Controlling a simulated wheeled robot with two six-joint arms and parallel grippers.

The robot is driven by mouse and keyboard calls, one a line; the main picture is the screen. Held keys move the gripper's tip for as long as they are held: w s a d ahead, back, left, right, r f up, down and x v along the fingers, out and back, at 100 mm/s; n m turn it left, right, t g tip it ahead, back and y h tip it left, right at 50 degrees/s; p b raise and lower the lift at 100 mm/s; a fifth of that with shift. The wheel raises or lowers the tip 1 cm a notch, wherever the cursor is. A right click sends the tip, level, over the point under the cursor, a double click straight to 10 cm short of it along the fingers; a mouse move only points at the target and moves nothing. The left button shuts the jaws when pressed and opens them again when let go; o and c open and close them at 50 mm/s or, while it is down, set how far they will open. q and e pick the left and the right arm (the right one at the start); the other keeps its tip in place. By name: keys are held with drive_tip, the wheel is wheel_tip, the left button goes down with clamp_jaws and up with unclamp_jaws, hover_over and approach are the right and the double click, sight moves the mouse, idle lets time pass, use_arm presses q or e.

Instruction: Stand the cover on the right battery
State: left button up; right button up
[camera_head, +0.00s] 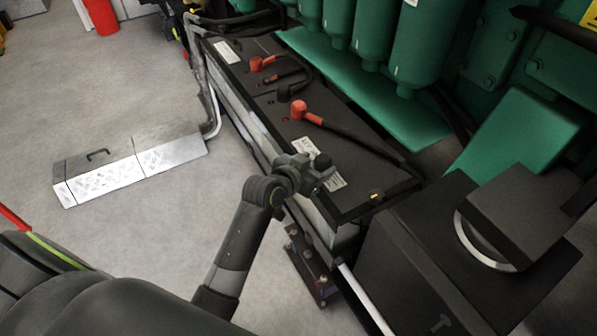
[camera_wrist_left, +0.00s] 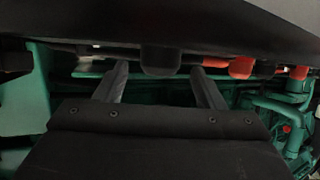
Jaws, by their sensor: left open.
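A small black cap-like piece (camera_head: 321,160), which looks like the cover, shows on the near part of the black battery top, beside my left gripper (camera_head: 306,174). In the left wrist view, which looks upside down, a dark rounded cap (camera_wrist_left: 160,60) meets the dark surface and lies between the two fingers. My left gripper (camera_wrist_left: 163,88) is open there, with a finger to each side of the cap. I cannot tell whether they touch. The right battery (camera_head: 350,198) is at the near end of the framed pair, with a bare brass terminal (camera_head: 376,196). My right gripper is not in view.
Red terminal boots (camera_head: 304,112) with black cables stand further along the battery tops. A green engine (camera_head: 400,120) rises behind them, and a dark box (camera_head: 440,265) stands at the right. A diamond-plate box with a handle (camera_head: 110,168) sits on the otherwise open floor at left.

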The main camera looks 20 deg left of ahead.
use_arm(q)
drive_tip(key=v, duration=0.9)
drive_tip(key=shift+s+p, duration=0.3)
drive_tip(key=shift+p, duration=0.05)
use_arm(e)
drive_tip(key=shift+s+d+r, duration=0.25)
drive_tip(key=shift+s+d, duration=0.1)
use_arm(q)
drive_tip(key=shift+r, duration=0.1)
